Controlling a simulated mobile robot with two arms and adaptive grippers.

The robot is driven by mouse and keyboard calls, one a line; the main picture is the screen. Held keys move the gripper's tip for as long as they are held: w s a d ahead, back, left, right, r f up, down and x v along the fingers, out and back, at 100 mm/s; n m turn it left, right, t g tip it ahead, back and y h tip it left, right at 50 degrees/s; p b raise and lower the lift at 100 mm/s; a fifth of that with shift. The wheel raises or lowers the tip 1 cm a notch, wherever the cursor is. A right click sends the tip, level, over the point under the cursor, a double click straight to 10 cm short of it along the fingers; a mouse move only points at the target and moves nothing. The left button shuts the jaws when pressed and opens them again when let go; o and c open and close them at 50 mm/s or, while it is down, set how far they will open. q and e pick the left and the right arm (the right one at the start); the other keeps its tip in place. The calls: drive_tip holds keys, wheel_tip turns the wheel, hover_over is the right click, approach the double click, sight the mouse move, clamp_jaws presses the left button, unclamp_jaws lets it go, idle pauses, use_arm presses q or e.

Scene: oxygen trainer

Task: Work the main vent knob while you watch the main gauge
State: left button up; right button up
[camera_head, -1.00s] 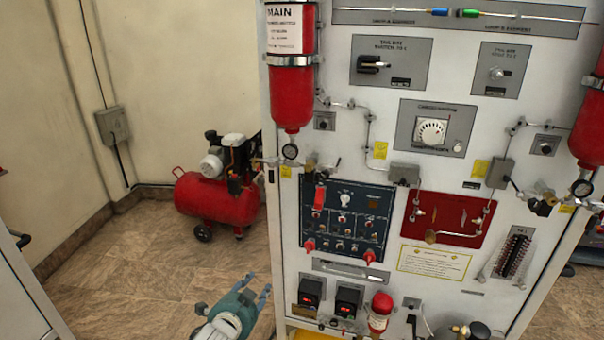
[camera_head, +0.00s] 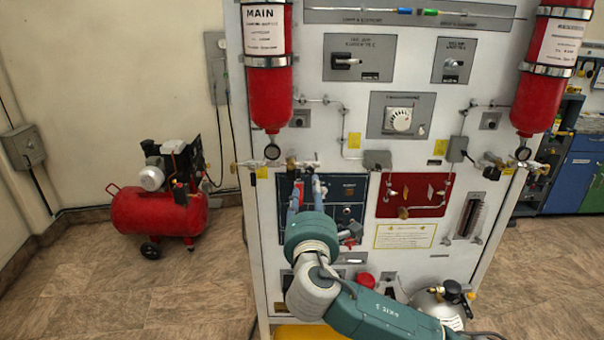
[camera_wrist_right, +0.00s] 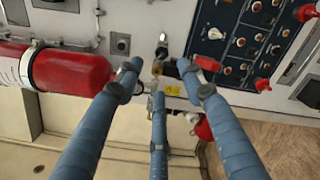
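The main cylinder (camera_head: 268,95) is red, with a MAIN label, and hangs at the panel's upper left. The small round main gauge (camera_head: 272,152) is below it; its reading is too small to tell. A valve fitting with a small knob, likely the main vent knob (camera_head: 293,164), is right of the gauge. In the right wrist view a dark knob (camera_wrist_right: 162,50) shows just beyond the fingertips. My right gripper (camera_head: 307,184) is just below the fitting, fingers upward. The right wrist view shows its fingers (camera_wrist_right: 158,76) spread and empty. I cannot tell contact. My left gripper is not in view.
A blue switch panel (camera_head: 350,187) lies just right of the fingers, partly hidden by my arm. A second red cylinder (camera_head: 546,70) hangs at the right. A red compressor (camera_head: 158,212) stands on the floor at left, with free floor before it.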

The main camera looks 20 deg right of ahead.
sight(310, 172)
drive_tip(key=p+x, duration=0.3)
drive_tip(key=x, duration=0.6)
drive_tip(key=shift+w+d+f+p, duration=0.1)
drive_tip(key=shift+w+d+p, duration=0.05)
drive_tip(key=shift+w, duration=0.25)
drive_tip(key=shift+w+d+f+p, duration=0.15)
drive_tip(key=shift+w, duration=0.25)
drive_tip(key=shift+c, duration=0.5)
clamp_jaws()
